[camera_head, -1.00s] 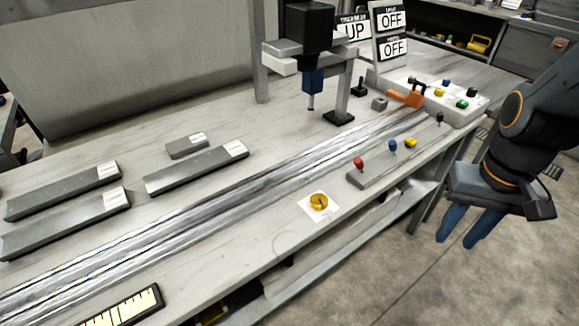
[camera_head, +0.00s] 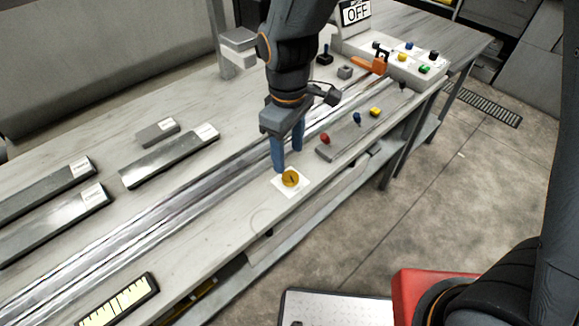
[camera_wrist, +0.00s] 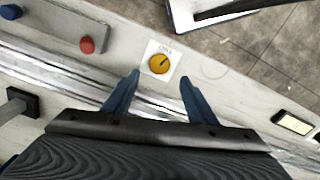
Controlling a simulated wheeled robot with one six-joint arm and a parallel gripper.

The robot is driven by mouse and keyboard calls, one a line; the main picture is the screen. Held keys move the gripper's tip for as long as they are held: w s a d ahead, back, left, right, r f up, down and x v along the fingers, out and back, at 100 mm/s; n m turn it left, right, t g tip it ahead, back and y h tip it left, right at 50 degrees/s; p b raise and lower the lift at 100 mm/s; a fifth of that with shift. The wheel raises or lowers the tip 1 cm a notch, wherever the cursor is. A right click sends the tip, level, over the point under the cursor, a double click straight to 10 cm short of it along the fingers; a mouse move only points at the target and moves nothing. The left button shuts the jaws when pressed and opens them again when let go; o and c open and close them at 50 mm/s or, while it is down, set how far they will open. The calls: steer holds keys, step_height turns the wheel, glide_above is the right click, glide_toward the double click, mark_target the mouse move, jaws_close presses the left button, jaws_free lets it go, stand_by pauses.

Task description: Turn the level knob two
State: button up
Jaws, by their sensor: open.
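A round yellow knob (camera_head: 290,179) sits on a white square plate (camera_head: 305,187) near the front edge of the bench. In the wrist view the knob (camera_wrist: 159,64) has a dark pointer mark and small lettering on its plate, too small to read surely. My gripper (camera_head: 288,165) is above the bench, just behind the knob in the head view. In the wrist view its two blue fingers (camera_wrist: 155,85) are spread and empty, with the knob ahead, between their lines. The fingers do not appear to touch the knob.
A grey strip (camera_head: 345,138) with red, blue and yellow knobs lies to the right. A control box (camera_head: 405,62) with an orange lever (camera_head: 370,65) stands farther back. Metal rails (camera_head: 190,215) run along the bench. Grey bars (camera_head: 165,160) lie at left.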

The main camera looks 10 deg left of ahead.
mark_target(289, 176)
steer(key=shift+f+p, duration=0.55)
steer(key=shift+f, duration=3.2)
steer(key=c, duration=1.1)
steer(key=shift+o, duration=0.2)
